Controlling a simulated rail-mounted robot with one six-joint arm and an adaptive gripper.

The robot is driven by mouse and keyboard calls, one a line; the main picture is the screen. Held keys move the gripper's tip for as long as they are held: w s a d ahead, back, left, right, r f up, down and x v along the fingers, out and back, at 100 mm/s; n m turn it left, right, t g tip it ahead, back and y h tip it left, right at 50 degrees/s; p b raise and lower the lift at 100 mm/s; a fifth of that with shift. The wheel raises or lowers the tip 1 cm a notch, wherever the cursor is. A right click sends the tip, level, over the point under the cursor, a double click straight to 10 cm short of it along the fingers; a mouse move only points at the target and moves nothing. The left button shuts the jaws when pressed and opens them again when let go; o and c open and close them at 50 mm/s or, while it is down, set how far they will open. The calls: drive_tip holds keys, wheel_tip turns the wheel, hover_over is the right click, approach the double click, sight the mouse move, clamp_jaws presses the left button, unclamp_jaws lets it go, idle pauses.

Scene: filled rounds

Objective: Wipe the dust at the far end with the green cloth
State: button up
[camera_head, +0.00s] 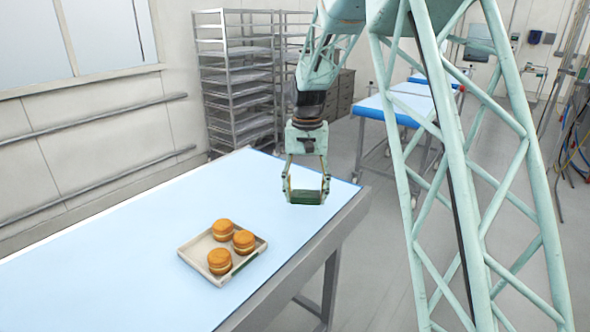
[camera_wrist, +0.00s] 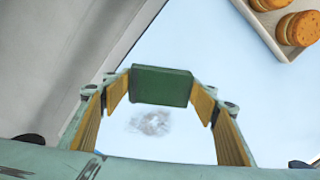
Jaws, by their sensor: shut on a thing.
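My gripper (camera_head: 306,190) is above the far end of the blue-white table (camera_head: 110,270), near its right edge. It is shut on the green cloth (camera_head: 305,197), a small folded block held between the fingertips. In the wrist view the green cloth (camera_wrist: 162,85) spans the gap between the yellow-lined fingers. A grey smudge of dust (camera_wrist: 152,123) shows on the table in the wrist view, seen between the fingers. The cloth appears to be above the table; I cannot tell whether it touches. The dust cannot be made out in the head view.
A square tray (camera_head: 189,259) with three round filled biscuits (camera_head: 220,261) sits on the table, nearer than my gripper. A metal rack (camera_head: 235,85) stands behind the table. Another blue-topped table (camera_head: 395,108) is further back. The table's left part is clear.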

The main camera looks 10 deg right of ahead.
drive_tip(key=shift+w+r+p, duration=0.25)
drive_tip(key=shift+w+p, duration=0.4)
drive_tip(key=w+r+n+p, duration=0.1)
drive_tip(key=w+n+p, duration=0.2)
drive_tip(key=w+p, duration=0.8)
drive_tip(key=shift+w+a+p, duration=0.3)
drive_tip(key=shift+w+p, duration=0.05)
drive_tip(key=shift+w, duration=0.9)
